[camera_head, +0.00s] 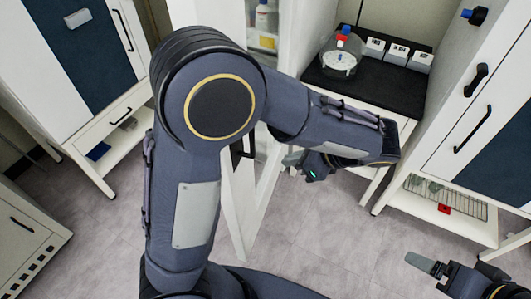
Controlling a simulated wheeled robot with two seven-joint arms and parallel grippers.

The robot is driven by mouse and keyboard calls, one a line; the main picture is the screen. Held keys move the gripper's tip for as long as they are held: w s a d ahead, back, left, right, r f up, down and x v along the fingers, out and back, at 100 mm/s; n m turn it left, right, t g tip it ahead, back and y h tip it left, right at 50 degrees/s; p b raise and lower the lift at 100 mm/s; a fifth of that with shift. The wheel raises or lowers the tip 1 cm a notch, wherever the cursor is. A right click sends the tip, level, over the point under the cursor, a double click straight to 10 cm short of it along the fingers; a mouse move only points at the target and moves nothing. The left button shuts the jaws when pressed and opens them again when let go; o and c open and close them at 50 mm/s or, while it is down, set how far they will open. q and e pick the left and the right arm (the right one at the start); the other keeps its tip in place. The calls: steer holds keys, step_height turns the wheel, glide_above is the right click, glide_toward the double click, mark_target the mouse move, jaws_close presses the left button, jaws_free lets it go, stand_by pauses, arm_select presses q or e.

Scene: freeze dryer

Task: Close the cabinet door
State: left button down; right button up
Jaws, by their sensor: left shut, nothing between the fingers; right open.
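The cabinet door (240,215), white-framed with what looks like a glass pane, stands open in the middle of the head view. Its black handle (248,150) shows just right of my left arm. The white cabinet (296,30) behind it shows bottles inside; my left arm hides much of the cabinet and door. My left gripper (291,159) is shut and empty, just right of the door; I cannot tell whether it touches it. My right gripper (452,266) is open and empty at the lower right, away from the door.
A white table with a black top (385,92) stands behind my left gripper, bearing a clear round vessel (340,62) and several small labelled boxes (396,54). White cabinets (490,75) stand at the right and left. Grey floor (325,230) is clear between my grippers.

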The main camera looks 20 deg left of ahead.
arm_select(q)
steer(key=a+f+p, duration=0.1)
steer(key=a+f, duration=0.2)
steer(key=a, duration=0.4)
steer(key=shift+w, duration=0.4)
steer(key=shift+a+f, duration=0.1)
steer(key=shift+a, duration=0.05)
